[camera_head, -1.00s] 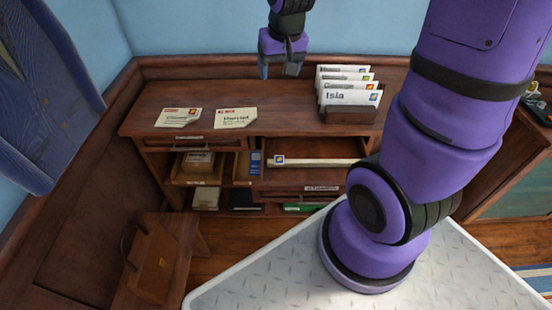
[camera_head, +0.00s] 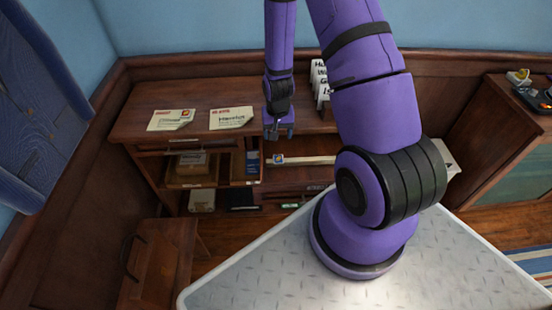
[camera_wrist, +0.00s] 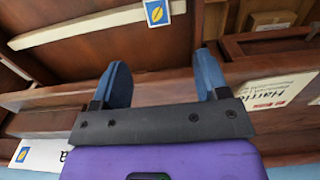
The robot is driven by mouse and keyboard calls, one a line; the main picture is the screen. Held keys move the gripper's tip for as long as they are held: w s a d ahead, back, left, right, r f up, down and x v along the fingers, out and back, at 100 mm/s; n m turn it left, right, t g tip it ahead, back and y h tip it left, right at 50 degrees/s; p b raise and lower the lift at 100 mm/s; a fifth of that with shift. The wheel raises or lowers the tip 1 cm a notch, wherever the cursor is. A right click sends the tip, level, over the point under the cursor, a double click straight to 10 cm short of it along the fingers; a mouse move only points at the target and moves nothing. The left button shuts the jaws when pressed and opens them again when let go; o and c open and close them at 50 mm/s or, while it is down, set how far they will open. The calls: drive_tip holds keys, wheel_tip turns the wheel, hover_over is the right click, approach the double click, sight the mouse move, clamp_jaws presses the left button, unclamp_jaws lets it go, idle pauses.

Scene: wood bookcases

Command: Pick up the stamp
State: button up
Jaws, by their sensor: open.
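The stamp (camera_head: 279,159) is a small blue square with a yellow mark. It lies at the left end of a pale strip (camera_head: 310,160) along the open drawer, in front of the bookcase top. In the wrist view the stamp (camera_wrist: 156,12) shows at the top, beyond my fingers. My gripper (camera_head: 278,133) is open and empty, pointing down near the front edge of the top, just above and behind the stamp in the picture. In the wrist view its two blue fingers (camera_wrist: 162,68) stand apart with nothing between them.
Two letters, one at the left (camera_head: 171,119) and one beside it (camera_head: 231,117), lie on the bookcase top (camera_head: 140,97). Upright envelopes (camera_head: 321,85) stand to the right, partly behind my arm. A left compartment (camera_head: 192,163) holds a small box. A wooden stool (camera_head: 155,260) stands front left.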

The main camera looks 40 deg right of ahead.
sight(279, 159)
drive_tip(key=shift+s+f, duration=0.2)
drive_tip(key=shift+f, duration=5.6)
drive_tip(key=c, duration=1)
